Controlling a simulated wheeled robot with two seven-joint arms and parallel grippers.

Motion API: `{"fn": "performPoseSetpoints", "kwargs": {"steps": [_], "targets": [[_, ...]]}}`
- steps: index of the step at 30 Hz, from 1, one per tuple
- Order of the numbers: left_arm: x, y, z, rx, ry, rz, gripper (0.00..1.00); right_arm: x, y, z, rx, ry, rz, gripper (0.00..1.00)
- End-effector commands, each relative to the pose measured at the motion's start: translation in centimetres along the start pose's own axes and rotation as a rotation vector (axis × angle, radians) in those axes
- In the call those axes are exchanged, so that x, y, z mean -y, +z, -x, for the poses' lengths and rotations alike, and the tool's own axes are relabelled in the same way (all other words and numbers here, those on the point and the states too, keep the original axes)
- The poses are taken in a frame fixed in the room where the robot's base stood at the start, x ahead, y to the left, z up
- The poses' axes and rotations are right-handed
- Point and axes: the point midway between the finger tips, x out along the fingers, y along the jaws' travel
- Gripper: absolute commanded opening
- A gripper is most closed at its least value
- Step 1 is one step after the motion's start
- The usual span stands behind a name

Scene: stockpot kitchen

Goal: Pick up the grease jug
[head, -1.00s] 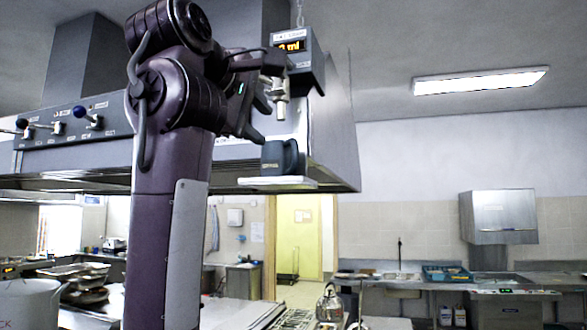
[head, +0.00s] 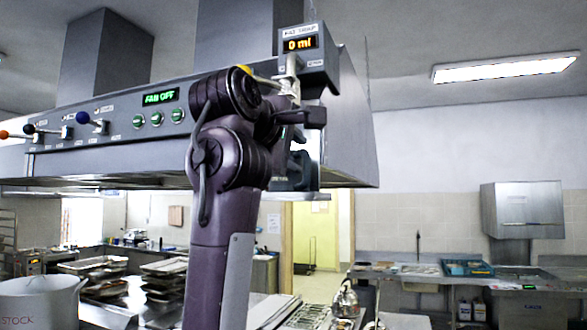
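The grease jug (head: 308,172) is a dark, squarish vessel. It stands on a thin pale shelf (head: 312,196) below the grey fat trap box (head: 302,60), whose orange display reads 0 ml. My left arm hides much of the jug's left side. My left gripper (head: 304,118) is dark and is at the height of the trap's metal spout, above the jug in the picture. It does not appear to hold the jug. Its fingers are seen nearly end-on against dark parts, so their gap is unclear. My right gripper is out of view.
The long steel hood (head: 110,155) with knobs and a green FAN OFF display is behind my arm. A stock pot (head: 40,303) and stacked trays (head: 165,268) are at lower left. A metal kettle (head: 345,300) stands below. Open space lies right of the hood.

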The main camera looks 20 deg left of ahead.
Motion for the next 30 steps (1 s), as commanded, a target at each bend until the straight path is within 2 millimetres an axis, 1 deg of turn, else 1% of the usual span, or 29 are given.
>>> {"fn": "performPoseSetpoints", "kwargs": {"steps": [1, 2, 5, 8, 14, 15, 30], "targets": [[0.0, 0.0, -0.1, 0.0, 0.001, 0.0, 0.38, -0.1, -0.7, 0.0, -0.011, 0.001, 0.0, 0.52], [0.1, 0.0, -0.1, 0.0, 0.001, 0.0, 0.38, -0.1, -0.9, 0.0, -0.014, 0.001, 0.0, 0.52], [0.1, 0.0, 0.0, 0.0, 0.001, 0.0, 0.38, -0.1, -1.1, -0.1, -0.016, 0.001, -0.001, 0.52], [0.1, 0.0, 0.0, 0.0, 0.001, 0.0, 0.28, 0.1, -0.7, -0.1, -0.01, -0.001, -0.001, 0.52], [0.1, 0.0, 0.0, 0.0, 0.0, 0.0, 0.01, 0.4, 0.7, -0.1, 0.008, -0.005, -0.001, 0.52], [0.1, 0.0, 0.0, 0.0, 0.0, 0.0, 0.0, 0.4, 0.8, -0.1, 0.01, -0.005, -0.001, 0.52], [-0.3, 0.0, 0.0, 0.0, 0.001, 0.0, 0.0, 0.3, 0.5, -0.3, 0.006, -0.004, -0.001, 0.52]]}}
